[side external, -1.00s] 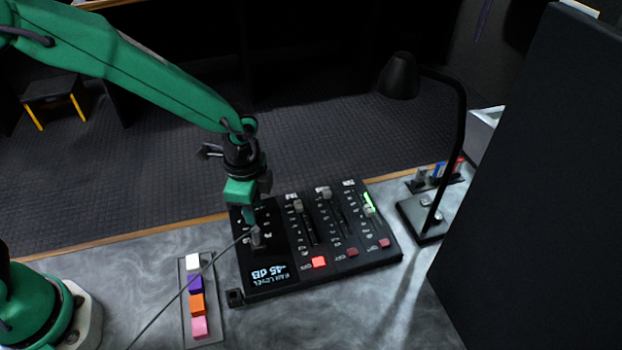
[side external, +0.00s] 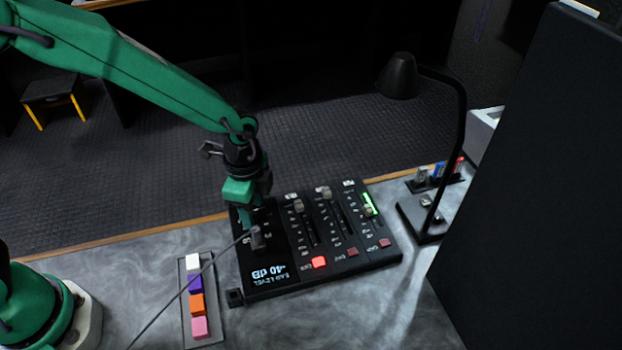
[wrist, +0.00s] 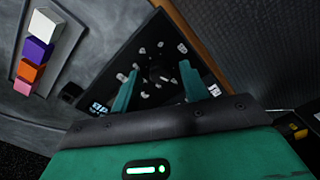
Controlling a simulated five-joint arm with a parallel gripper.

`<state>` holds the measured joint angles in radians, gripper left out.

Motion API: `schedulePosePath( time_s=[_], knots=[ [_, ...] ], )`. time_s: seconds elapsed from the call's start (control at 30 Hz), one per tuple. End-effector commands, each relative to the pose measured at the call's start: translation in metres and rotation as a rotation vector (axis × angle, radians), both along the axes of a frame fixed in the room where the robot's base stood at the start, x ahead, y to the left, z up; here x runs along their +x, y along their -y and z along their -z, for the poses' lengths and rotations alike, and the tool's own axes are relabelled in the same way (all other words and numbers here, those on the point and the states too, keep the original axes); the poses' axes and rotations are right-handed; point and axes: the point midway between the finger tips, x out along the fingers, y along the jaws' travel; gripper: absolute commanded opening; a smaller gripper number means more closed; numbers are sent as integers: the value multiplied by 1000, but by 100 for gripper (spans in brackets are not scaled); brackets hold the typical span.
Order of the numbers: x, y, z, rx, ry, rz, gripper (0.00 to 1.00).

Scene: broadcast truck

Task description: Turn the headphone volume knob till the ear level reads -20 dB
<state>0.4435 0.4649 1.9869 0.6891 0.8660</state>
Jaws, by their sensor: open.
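The black mixer panel (side external: 320,262) lies on the desk in the side view. Its ear level display (side external: 269,275) appears upside down and reads -40 dB. The headphone volume knob (side external: 258,241) is a dark knob above the display, partly hidden by my gripper, with a thin cable passing in front. In the wrist view the dark round knob (wrist: 159,75) sits within a ring of pale marks. My gripper (wrist: 158,86) points down over it, its green fingers apart, one on each side of the knob. I cannot tell whether they touch it.
Several faders and a lit red button (side external: 319,262) are right of the knob. A strip of coloured blocks (side external: 197,305) lies to the left. A black desk lamp (side external: 425,215) and a tall dark panel (side external: 530,190) stand on the right.

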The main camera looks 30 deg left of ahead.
Motion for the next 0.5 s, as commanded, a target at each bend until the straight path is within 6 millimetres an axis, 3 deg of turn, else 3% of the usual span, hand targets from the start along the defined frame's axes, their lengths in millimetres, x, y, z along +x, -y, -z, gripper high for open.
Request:
schedulePosePath(
  time_s=[0.27, 0.5],
  knots=[
    [1, 0, -10, -1, 1, 0, 44],
    [1, 0, -38, -2, 4, 0, 44]
  ],
)
